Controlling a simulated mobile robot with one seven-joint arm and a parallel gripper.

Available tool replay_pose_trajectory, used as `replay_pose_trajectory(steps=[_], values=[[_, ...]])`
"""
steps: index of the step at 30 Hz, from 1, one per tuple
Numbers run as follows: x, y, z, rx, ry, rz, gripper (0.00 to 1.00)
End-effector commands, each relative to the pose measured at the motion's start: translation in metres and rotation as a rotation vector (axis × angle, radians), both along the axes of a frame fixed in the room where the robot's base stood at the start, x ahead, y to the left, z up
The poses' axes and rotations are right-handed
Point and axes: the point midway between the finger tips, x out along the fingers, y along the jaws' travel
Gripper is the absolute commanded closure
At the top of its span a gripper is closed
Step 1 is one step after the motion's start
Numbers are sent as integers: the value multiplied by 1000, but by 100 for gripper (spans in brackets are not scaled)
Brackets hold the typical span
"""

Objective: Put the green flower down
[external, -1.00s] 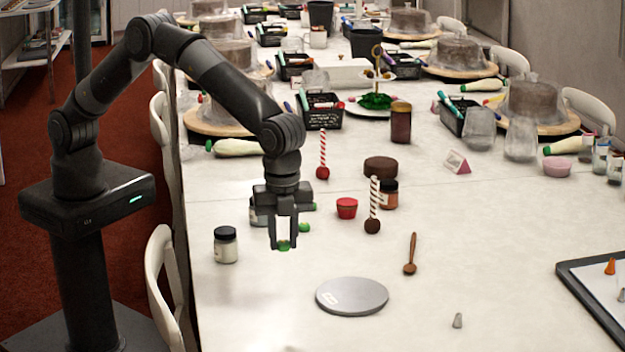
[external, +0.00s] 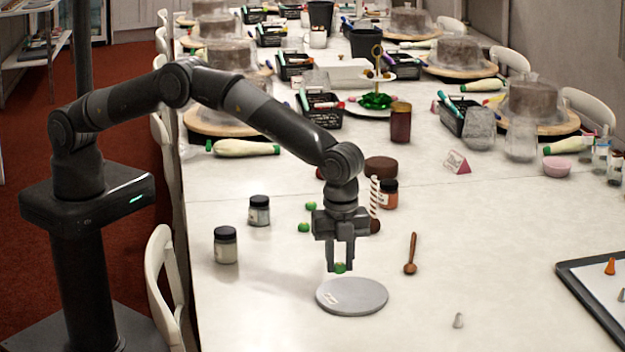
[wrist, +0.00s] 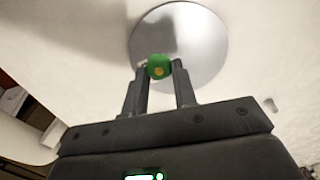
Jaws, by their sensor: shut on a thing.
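My gripper (external: 340,266) points down and is shut on a green flower (external: 340,268). In the external view the flower is at the fingertips, at the back edge of a round grey disc (external: 352,297) that lies on the table. I cannot tell whether the flower touches the disc. Two other green flowers (external: 303,227) lie on the table to the left.
Two dark-lidded jars (external: 226,246) stand at the left. A wooden spoon (external: 411,255) lies right of the disc, and a small grey nozzle (external: 458,320) is at the front right. A striped stick (external: 374,196) stands behind my gripper. The table's front left is clear.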

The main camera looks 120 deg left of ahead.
Motion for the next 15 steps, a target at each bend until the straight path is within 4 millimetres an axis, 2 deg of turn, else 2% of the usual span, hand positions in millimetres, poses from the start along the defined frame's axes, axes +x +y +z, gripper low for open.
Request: replay_pose_trajectory(steps=[9, 15], values=[[0, 0, -38, 0, 3, -1, 95], [0, 0, -40, 0, 0, -1, 95]])
